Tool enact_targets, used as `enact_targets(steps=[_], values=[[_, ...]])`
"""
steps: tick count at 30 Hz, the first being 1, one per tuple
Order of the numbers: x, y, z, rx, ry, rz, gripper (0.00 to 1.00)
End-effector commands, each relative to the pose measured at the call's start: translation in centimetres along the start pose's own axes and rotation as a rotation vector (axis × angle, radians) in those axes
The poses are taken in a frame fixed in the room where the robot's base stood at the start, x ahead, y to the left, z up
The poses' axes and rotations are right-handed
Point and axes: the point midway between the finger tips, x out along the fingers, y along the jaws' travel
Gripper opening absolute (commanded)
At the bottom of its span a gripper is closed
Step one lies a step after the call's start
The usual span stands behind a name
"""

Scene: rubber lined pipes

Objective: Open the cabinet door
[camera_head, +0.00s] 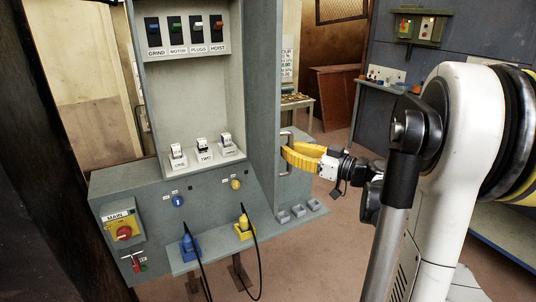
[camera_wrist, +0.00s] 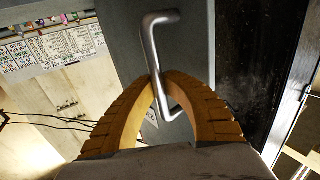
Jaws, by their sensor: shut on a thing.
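The grey-green cabinet (camera_head: 190,75) stands in the left half of the head view, with its front open and its switches showing. Its door (camera_head: 262,75) looks like the tall grey panel along the right side, standing out from the opening; its exact angle is hard to tell. A bent metal handle (camera_head: 290,133) is on that panel and also shows large in the wrist view (camera_wrist: 151,45). My gripper (camera_head: 287,152), with yellow ribbed fingers, comes from the right. In the wrist view its fingertips (camera_wrist: 159,82) close around the lower part of the handle bar.
A sloped console (camera_head: 140,200) with a red main switch (camera_head: 124,233) and blue and yellow plugs (camera_head: 243,228) with hanging cables juts out below the cabinet. Small grey trays (camera_head: 298,210) sit at its right end. Open floor (camera_head: 325,245) lies between the console and my arm.

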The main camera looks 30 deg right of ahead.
Motion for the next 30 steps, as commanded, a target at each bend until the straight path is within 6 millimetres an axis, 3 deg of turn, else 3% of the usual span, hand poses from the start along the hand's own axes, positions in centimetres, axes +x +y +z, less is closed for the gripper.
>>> enact_targets(steps=[9,23,24,26,30], values=[[-1.4,2.3,0.3,-0.001,-0.006,-0.001,0.0],[-1.5,2.6,0.3,-0.001,-0.006,-0.001,0.0],[-1.5,2.6,0.3,-0.001,-0.006,-0.001,0.15],[-1.5,2.6,0.2,-0.001,-0.006,0.0,0.33],[-1.4,2.7,0.2,-0.001,-0.004,0.0,0.36]])
